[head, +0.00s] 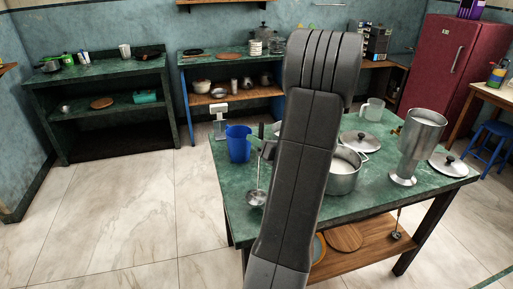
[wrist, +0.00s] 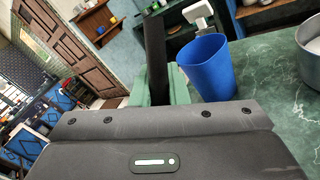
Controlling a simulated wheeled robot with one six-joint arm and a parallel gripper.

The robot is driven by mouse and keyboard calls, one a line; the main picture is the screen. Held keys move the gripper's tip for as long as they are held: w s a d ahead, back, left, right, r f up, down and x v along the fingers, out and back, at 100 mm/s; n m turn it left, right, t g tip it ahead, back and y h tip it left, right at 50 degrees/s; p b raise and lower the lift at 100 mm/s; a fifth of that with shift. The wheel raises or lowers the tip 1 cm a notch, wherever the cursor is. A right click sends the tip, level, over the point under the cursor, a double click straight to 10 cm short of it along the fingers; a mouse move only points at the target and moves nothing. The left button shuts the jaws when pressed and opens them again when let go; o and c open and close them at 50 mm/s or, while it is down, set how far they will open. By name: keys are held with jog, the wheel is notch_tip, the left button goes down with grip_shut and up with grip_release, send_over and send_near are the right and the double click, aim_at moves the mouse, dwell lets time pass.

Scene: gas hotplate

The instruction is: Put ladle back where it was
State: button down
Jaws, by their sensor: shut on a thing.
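The ladle (head: 256,198) hangs upright in the head view, its metal bowl down and its dark handle up, left of my arm. My gripper (head: 266,150) is mostly hidden behind my arm and is shut on the ladle's handle. The bowl shows against the green table top (head: 240,212) near its left side; I cannot tell whether it touches. In the wrist view the dark upright handle (wrist: 157,60) stands just beyond my gripper's body, and the ladle's bowl is hidden.
A blue cup (head: 238,143) stands left of the ladle. A tall metal container (head: 416,145) stands at the right. A white scale (head: 220,120) is at the far-left corner.

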notch_tip(320, 180, down, 2)
jog(key=c, duration=1.4)
grip_release()
jog(key=shift+f, duration=0.15)
jog(key=v, duration=1.2)
jog(key=shift+b, duration=0.45)
